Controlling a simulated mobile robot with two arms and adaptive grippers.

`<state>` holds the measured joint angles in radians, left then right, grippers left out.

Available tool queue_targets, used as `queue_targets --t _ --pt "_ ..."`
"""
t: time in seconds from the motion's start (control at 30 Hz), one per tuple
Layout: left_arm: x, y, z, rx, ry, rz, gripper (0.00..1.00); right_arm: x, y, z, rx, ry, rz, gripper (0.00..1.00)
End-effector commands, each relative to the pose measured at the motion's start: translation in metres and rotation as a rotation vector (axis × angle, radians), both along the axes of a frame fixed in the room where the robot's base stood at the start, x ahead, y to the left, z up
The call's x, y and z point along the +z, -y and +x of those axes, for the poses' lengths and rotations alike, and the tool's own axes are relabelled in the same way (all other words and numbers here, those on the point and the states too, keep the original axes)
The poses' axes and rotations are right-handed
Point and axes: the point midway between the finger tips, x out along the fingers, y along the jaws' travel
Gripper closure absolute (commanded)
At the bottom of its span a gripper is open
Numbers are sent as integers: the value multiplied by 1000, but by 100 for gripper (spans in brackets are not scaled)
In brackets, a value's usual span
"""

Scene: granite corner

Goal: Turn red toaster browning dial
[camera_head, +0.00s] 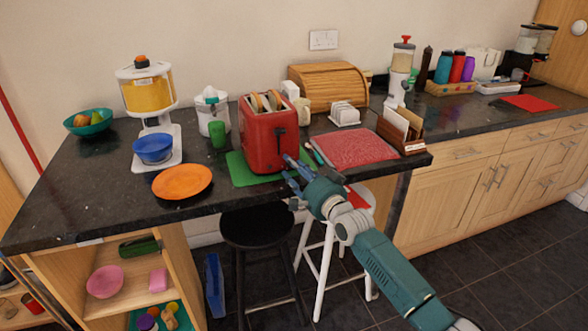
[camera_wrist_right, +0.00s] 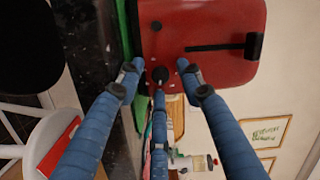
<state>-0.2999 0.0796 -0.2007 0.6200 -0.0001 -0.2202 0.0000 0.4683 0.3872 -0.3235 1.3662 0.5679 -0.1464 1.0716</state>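The red toaster (camera_head: 258,140) stands on a green mat (camera_head: 238,172) near the counter's front edge, with bread in its slots. I cannot make out the dial in the head view. My right gripper (camera_head: 290,172) is at the toaster's lower front. My left gripper is not in view.
A red patterned mat (camera_head: 355,148) lies right of the toaster, beside a wooden letter holder (camera_head: 400,133). An orange plate (camera_head: 182,181) and a green cup (camera_head: 217,134) are to the left. A black stool (camera_head: 258,228) and a white stool (camera_head: 325,250) stand below.

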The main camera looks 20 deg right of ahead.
Motion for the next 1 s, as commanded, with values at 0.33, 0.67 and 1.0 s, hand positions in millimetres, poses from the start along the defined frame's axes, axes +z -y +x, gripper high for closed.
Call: queue_targets --t 0.33,0.67,1.0 --pt "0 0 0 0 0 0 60 0 0 0 0 0 0 91" --pt "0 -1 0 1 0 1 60 -1 -1 0 1 -2 -3 100" --pt "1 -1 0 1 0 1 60 -2 -1 -1 2 -2 -13 100"
